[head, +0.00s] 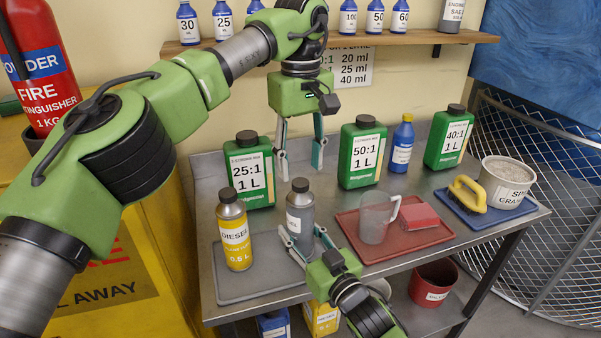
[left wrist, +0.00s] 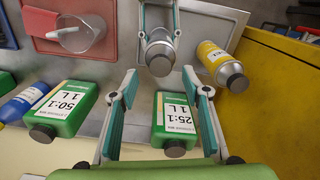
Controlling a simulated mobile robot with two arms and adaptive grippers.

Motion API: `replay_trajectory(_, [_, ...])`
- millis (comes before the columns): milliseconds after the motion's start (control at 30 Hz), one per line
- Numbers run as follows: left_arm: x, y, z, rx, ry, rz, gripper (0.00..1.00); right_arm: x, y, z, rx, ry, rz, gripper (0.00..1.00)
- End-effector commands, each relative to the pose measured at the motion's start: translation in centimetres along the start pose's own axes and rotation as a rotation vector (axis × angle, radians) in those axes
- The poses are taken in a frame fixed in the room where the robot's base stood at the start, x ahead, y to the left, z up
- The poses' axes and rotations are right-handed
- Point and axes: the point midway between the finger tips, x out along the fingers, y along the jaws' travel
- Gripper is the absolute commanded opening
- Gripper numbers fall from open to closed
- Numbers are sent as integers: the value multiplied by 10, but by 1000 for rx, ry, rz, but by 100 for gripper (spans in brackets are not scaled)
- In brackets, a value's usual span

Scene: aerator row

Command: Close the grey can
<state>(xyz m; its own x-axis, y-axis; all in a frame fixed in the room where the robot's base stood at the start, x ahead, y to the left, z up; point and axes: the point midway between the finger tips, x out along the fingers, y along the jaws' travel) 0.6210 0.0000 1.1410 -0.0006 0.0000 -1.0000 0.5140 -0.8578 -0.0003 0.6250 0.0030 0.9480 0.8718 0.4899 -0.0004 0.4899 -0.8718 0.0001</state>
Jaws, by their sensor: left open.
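The grey can (head: 300,222) stands upright on the grey tray beside the yellow diesel can. A dark cap (head: 300,185) sits at its top; I cannot tell how tight it is. The can also shows in the left wrist view (left wrist: 159,42), near the top middle. My right gripper (head: 301,231) has its fingers on both sides of the can's body, low down, and appears shut on it. My left gripper (head: 300,165) is open and empty, pointing down behind the can, between the 25:1 and 50:1 bottles. Its open fingers (left wrist: 157,88) also frame the left wrist view.
The yellow can (head: 234,232) stands close left of the grey can. Green bottles 25:1 (head: 249,172) and 50:1 (head: 362,153) flank my left gripper. A red tray (head: 425,238) with a clear jug (head: 374,219) lies to the right. A shelf (head: 400,39) with bottles runs above.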

Motion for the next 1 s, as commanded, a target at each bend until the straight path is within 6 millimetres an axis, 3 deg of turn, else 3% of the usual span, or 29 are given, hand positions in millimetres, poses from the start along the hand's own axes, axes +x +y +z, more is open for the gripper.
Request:
replay_trajectory(100, [-20, 1, 1, 0, 1, 1, 43, 0, 0, 0, 0, -1, 0, 0])
replay_trajectory(300, [-35, 0, 0, 0, 0, 0, 43, 0, 0, 0, 0, -1, 0, 0])
replay_trajectory(700, [-39, 0, 0, 1, -1, 0, 43, 0, 0, 0, 0, 0, 0, 0])
replay_trajectory(733, [-39, 0, 0, 1, -1, 0, 43, 0, 0, 0, 0, 0, 0, 44])
replay_trajectory(800, [-39, 0, 0, 1, -1, 0, 43, 0, 0, 0, 0, 0, 0, 58])
replay_trajectory(1000, [-39, 0, 0, 1, -1, 0, 43, 0, 0, 0, 0, 0, 0, 58])
